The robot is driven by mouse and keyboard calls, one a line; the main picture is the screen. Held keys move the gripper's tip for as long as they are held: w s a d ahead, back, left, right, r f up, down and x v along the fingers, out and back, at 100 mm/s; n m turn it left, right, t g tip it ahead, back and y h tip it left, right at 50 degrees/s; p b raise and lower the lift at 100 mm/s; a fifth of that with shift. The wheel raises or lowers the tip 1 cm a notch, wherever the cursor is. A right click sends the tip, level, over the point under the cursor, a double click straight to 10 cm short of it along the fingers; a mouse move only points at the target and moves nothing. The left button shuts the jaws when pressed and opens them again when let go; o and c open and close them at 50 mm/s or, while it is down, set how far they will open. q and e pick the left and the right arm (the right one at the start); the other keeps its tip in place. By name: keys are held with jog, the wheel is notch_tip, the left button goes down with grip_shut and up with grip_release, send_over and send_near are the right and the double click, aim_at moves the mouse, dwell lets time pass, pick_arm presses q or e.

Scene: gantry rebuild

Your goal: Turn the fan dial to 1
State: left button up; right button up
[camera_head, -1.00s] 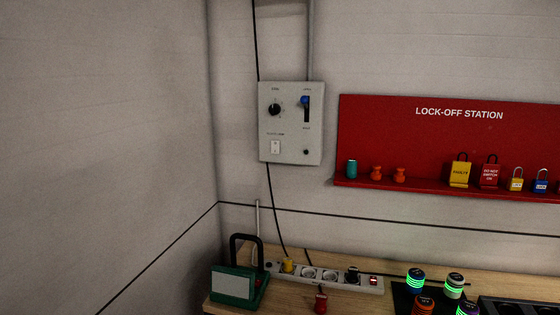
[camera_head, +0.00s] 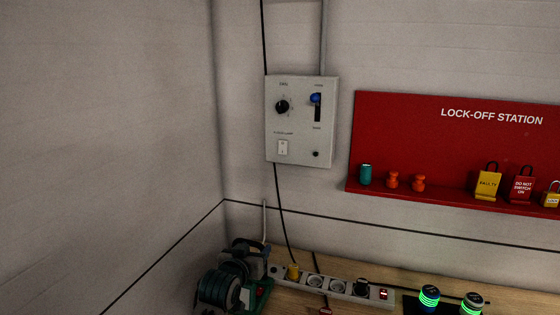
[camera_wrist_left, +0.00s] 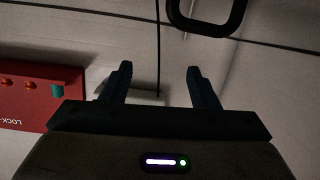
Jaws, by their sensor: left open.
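The grey control box (camera_head: 302,120) hangs on the back wall. Its round black dial (camera_head: 282,107), upper left on the panel, is the likely fan dial; its label and pointer are too small to read. The dial is not seen there. My right gripper is not in view.
A blue-knobbed slide lever (camera_head: 316,100) and a white rocker switch (camera_head: 282,147) share the panel. The red lock-off board (camera_head: 440,145) is to the right. A power strip (camera_head: 335,287) and green device (camera_head: 257,297) stand on the bench below.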

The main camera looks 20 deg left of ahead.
pick_arm(q)
jog(key=w+r+n+t, duration=0.1)
jog(key=w+r+t, duration=0.3)
jog(key=r, duration=0.6)
jog(key=w+r+t, duration=0.1)
jog(key=w+r, duration=0.5)
jog(key=r, duration=0.5)
jog(key=t, duration=0.2)
send_near(280, 111)
jog(key=p+x, duration=0.2)
jog(key=x, duration=0.2)
jog(key=p+x, duration=0.3)
jog(key=x, duration=0.1)
jog(key=shift+r+p, duration=0.25)
jog(key=shift+p, duration=0.05)
jog(key=shift+p+x, duration=0.3)
jog(key=shift+x, duration=0.45)
jog(key=shift+w+f, duration=0.1)
jog(key=shift+f, duration=0.05)
